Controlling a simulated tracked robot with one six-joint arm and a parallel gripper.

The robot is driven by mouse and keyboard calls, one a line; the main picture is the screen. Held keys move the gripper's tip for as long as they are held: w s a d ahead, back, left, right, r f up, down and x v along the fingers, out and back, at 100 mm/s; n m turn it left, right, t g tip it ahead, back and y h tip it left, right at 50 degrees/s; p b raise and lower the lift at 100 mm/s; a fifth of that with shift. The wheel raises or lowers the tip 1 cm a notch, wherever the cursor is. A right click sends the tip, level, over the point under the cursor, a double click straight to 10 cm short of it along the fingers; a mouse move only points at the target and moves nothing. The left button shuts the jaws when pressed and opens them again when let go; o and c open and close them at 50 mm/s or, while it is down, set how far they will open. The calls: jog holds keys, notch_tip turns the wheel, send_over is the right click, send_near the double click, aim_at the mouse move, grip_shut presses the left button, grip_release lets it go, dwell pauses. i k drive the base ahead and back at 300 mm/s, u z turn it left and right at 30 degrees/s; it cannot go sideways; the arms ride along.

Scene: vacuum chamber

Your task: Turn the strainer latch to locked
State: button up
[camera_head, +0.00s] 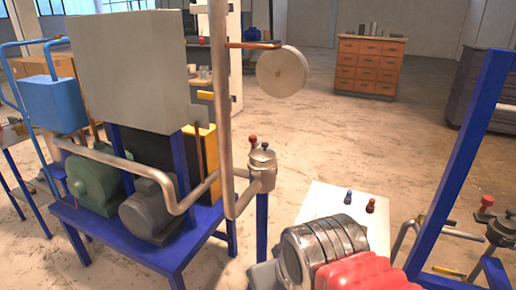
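A metal cylindrical housing (262,172), which looks like the strainer, stands on a blue post right of the pipework. A red knob (253,140) and a dark blue knob (265,146) stick up from its lid. I cannot tell which part is the latch, or whether it is locked. A second dark fitting (499,232) with a red knob (487,201) is at the right edge, partly cut off. My gripper cannot be made out in this view.
A blue frame (208,224) carries a green motor (97,184), a grey motor (149,212) and a grey panel (132,70). Grey and red ribbed parts (365,272) fill the bottom centre, before a white surface (322,200). A blue post (460,165) stands at right. Floor behind is open.

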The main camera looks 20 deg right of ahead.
aim_at(253, 140)
jog(key=k, duration=0.65)
jog(key=u, duration=0.55)
jog(key=i, duration=1.05)
jog(key=u, duration=0.7)
jog(key=i, duration=1.45)
jog(key=u, duration=0.45)
